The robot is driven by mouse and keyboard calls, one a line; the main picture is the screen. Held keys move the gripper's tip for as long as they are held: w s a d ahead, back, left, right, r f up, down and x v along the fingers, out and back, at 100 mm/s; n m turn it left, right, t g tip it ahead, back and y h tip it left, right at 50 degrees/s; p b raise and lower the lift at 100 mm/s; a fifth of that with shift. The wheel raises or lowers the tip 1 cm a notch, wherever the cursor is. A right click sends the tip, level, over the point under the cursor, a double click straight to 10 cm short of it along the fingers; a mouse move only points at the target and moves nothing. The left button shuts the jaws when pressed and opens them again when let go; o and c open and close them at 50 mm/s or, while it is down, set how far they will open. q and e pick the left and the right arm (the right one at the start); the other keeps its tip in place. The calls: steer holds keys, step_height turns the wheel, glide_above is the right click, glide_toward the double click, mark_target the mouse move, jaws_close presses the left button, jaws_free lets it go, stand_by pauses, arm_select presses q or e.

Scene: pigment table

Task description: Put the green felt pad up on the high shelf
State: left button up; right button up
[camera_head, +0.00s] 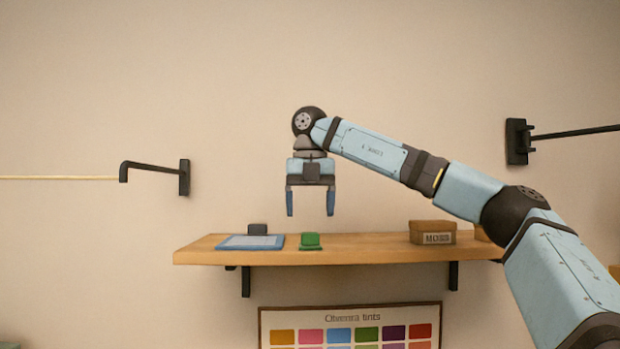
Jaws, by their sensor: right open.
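The green felt pad (310,241) rests on the wooden high shelf (350,256), toward its left half. My right gripper (311,204) is open and empty, pointing down above the pad with a clear gap between them. My right arm reaches in from the lower right. My left gripper does not show.
A blue-framed flat panel (251,242) lies on the shelf left of the pad, with a small dark block (257,229) behind it. A brown box marked MOSS (432,232) stands at the right. Dark wall brackets (184,177) flank the space. A tint chart (350,326) hangs below.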

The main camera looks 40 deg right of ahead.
mark_target(310, 233)
step_height(310, 233, up, 7)
steer(key=shift+f, duration=0.2)
stand_by(0.6)
